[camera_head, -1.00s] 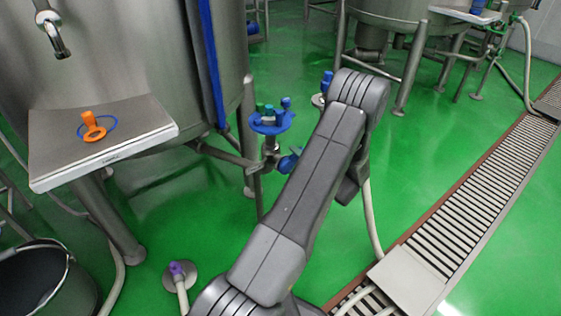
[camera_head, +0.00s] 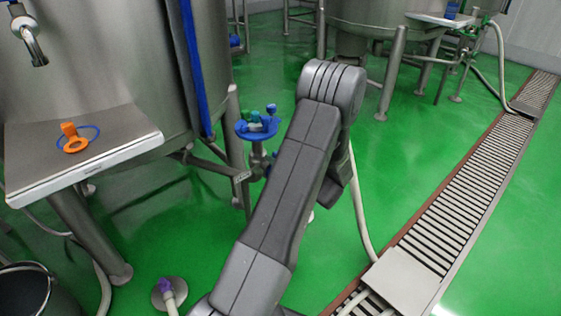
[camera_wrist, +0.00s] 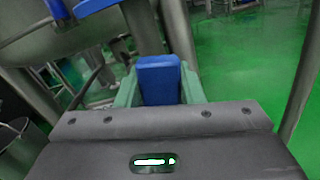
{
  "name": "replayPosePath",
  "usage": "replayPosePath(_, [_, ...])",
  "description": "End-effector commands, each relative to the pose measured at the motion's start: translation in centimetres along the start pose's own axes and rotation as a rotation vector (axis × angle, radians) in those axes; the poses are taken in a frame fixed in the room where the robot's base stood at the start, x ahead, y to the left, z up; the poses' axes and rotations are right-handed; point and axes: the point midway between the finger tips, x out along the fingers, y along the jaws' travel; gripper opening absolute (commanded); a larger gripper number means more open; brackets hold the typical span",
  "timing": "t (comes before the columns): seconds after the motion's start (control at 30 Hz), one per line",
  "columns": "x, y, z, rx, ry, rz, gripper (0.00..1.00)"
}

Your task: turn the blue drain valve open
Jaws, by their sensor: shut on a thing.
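In the wrist view the blue valve handle (camera_wrist: 158,78) stands between the pale green fingers of my gripper (camera_wrist: 159,90). My gripper is shut on this handle, with a finger on each side. The dark grey gripper body fills the bottom of that view. In the head view my grey arm reaches up beside the tank's outlet pipe. It hides my gripper and most or all of the blue drain valve there. How far the handle is turned cannot be told.
A blue ring holder (camera_head: 257,128) with blue and green handles stands just left of my arm. A steel shelf (camera_head: 110,150) on the tank (camera_head: 100,70) carries an orange part (camera_head: 73,142). A floor drain grate (camera_head: 470,185) and a pale hose (camera_head: 358,205) lie right. Green floor is open between.

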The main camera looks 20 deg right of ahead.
Motion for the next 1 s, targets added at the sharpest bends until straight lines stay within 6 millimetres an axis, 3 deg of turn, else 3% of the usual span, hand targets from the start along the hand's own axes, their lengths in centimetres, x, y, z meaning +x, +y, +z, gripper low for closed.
replayPosePath(0.4, [0.0,1.1,-0.3,-0.198,0.001,-0.001,0.00])
replayPosePath(0.97, [0.0,1.4,-0.3,-0.232,0.002,0.000,0.00])
replayPosePath(1.0, [0.0,1.4,-0.3,-0.232,0.002,0.001,0.37])
